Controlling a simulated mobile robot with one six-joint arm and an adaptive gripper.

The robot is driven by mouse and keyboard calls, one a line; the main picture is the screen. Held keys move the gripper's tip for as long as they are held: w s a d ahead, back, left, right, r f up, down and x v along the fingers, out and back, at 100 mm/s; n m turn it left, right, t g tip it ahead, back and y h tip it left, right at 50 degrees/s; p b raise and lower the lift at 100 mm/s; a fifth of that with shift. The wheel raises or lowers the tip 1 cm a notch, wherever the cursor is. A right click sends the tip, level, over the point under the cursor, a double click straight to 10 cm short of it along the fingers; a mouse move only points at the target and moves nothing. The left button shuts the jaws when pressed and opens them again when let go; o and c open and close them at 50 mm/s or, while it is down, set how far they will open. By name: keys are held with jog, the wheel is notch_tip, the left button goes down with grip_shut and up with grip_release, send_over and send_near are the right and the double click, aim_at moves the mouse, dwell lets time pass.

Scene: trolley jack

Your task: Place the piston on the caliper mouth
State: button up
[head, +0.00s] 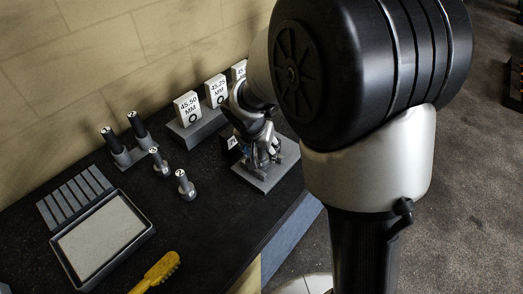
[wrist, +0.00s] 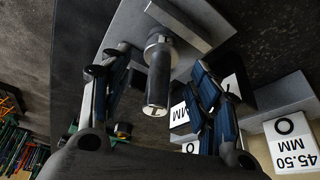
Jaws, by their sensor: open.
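My gripper (wrist: 160,70) is open, with one blue-padded finger on each side of the piece and gaps visible on both sides. In the head view my gripper (head: 262,158) is low over the grey base plate (head: 285,172), and it mostly hides what is between the fingers.
Two silver pieces marked 2 (head: 185,186) (head: 159,163) stand on the dark bench to the left. Black-handled pins (head: 137,126) stand behind them. Size signs (head: 188,107) line the wall side. A framed tray (head: 102,238) and yellow brush (head: 157,270) are at front left.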

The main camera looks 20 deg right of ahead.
jog(key=s+d+r+n+p, duration=0.1)
jog(key=s+r+n+p, duration=0.1)
jog(key=s+r, duration=1.15)
jog(key=s+r+n+y, duration=0.2)
jog(key=s+r+n, duration=0.1)
jog(key=s, duration=1)
jog(key=shift+s+r+n+t, duration=0.15)
jog(key=shift+n+t, duration=0.25)
jog(key=shift+n, duration=0.2)
jog(key=shift+a, duration=0.1)
jog(key=shift+f+b, duration=0.25)
jog(key=shift+b, duration=0.15)
